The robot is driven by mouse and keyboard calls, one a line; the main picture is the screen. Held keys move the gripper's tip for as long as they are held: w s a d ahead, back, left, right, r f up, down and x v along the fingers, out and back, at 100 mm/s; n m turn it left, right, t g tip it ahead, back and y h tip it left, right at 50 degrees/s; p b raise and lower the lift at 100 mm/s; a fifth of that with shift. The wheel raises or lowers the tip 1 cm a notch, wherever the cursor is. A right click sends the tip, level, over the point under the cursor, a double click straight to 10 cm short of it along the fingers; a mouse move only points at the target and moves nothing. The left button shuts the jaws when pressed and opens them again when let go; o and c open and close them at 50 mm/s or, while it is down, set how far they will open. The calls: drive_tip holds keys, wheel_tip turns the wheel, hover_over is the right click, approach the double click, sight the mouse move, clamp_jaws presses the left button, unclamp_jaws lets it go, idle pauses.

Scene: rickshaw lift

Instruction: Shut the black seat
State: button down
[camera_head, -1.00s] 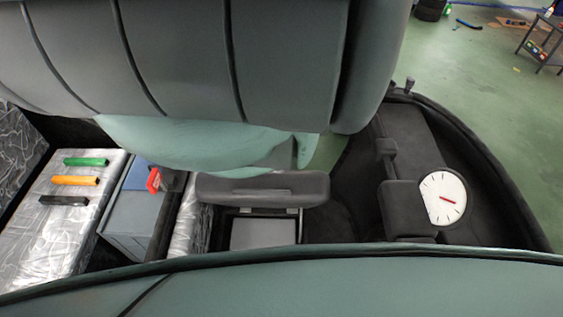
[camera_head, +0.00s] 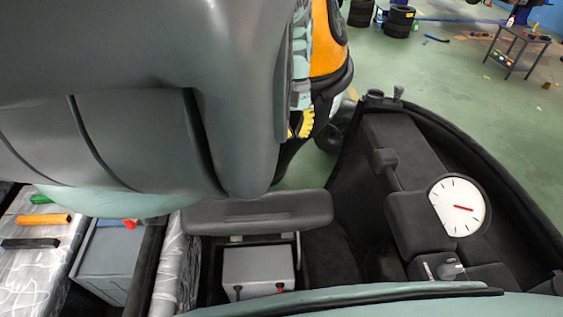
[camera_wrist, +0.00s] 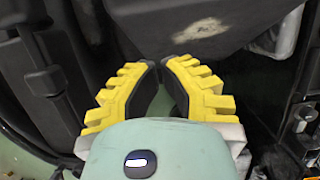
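The black seat (camera_head: 260,213) is a dark, flat cushion in the lower middle of the head view. It stands tilted up on hinges, with the compartment below it open and a grey box (camera_head: 258,268) inside. My gripper (camera_wrist: 163,68) shows in the wrist view with yellow stepped fingers and black pads. Its fingertips come together, with only a narrow gap, and hold nothing visible. Dark surfaces lie beyond them; I cannot tell whether the seat is among these. My large grey arm hides much of the upper left of the head view.
A round white dial (camera_head: 459,207) sits on the dark console at the right. Plastic-wrapped seats with green, orange (camera_head: 43,220) and black pieces lie at the left, beside a grey case (camera_head: 104,262).

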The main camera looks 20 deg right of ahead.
drive_tip(key=p+x, duration=0.2)
drive_tip(key=x, duration=0.1)
drive_tip(key=s+p+x, duration=0.1)
drive_tip(key=p+x, duration=0.1)
drive_tip(key=x, duration=0.1)
drive_tip(key=s+p+x, duration=0.1)
drive_tip(key=p+x, duration=0.1)
drive_tip(key=x, duration=0.1)
drive_tip(key=shift+a+r, duration=0.1)
drive_tip(key=shift+a, duration=0.2)
drive_tip(key=shift+s+a+f+p, duration=0.15)
drive_tip(key=shift+s+f+p, duration=0.2)
drive_tip(key=shift+s+f, duration=0.25)
